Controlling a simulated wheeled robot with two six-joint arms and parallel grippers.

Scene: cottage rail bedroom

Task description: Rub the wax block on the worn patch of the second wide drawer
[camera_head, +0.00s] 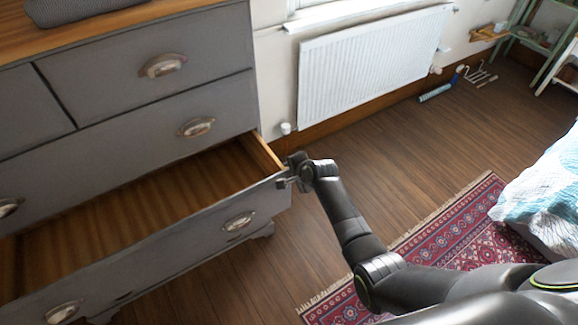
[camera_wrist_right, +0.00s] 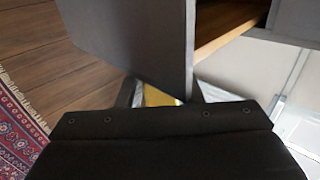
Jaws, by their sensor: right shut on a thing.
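The grey chest's lower wide drawer (camera_head: 172,240) is pulled open and looks empty, with bare wood inside. My right gripper (camera_head: 286,176) is at the outside of its right front corner, close to the drawer's side; I cannot tell whether it touches. In the right wrist view, my right gripper (camera_wrist_right: 160,94) is shut on a yellowish block, the wax block (camera_wrist_right: 158,97), mostly hidden behind the gripper body and the drawer corner. The drawer (camera_wrist_right: 135,40) fills the upper middle there. I cannot make out the worn patch. My left gripper is out of view.
The upper drawers of the chest (camera_head: 150,85) are shut. A white radiator (camera_head: 370,65) is on the wall behind. A patterned rug (camera_head: 445,235) and a bed (camera_head: 545,195) are to the right. Wooden floor (camera_head: 380,150) lies clear between chest and rug.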

